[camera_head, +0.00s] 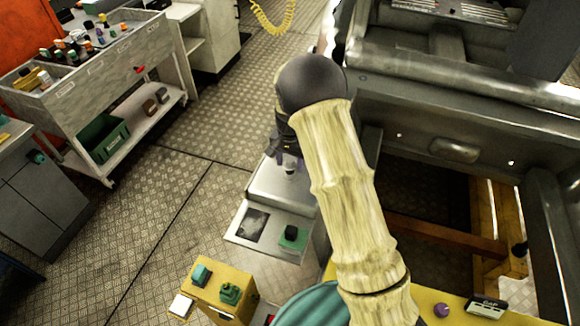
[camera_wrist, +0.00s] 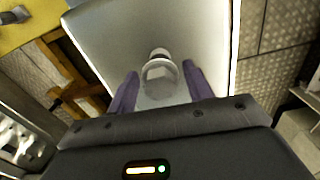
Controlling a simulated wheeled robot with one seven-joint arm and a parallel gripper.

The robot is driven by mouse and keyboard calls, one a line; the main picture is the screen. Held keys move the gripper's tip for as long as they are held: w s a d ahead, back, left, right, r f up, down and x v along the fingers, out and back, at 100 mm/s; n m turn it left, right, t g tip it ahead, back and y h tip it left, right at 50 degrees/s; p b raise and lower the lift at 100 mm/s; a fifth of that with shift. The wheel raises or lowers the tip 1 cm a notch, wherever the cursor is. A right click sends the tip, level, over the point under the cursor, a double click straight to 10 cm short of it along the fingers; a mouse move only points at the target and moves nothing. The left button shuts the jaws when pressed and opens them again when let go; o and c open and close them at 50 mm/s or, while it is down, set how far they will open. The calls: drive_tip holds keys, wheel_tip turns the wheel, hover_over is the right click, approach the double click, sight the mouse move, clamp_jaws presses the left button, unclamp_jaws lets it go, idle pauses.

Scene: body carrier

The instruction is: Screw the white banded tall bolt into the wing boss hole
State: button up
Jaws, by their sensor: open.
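My gripper (camera_wrist: 160,68) is open, with one purple finger on each side of a pale, round-topped piece (camera_wrist: 159,76). This looks like the white banded bolt: a dark band shows near its far end, and gaps show between it and both fingers. It stands over the pale wing panel (camera_wrist: 108,30). In the head view my gripper (camera_head: 289,160) is low over the metallic wing panel (camera_head: 272,190), partly hidden by my arm. A small dark piece shows below the fingers there. The boss hole is not visible, so I cannot tell whether the bolt is seated in it.
A plate with a dark square and a green block (camera_head: 294,236) lies in front of the panel. A yellow box with green knobs (camera_head: 222,291) stands nearer. The large metal body (camera_head: 460,110) is at the right. A cart with bottles (camera_head: 95,85) stands left; floor between is clear.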

drive_tip(key=shift+n, duration=0.9)
drive_tip(key=shift+n, duration=0.9)
drive_tip(key=shift+b, duration=0.3)
drive_tip(key=shift+n, duration=0.8)
drive_tip(key=shift+n, duration=0.9)
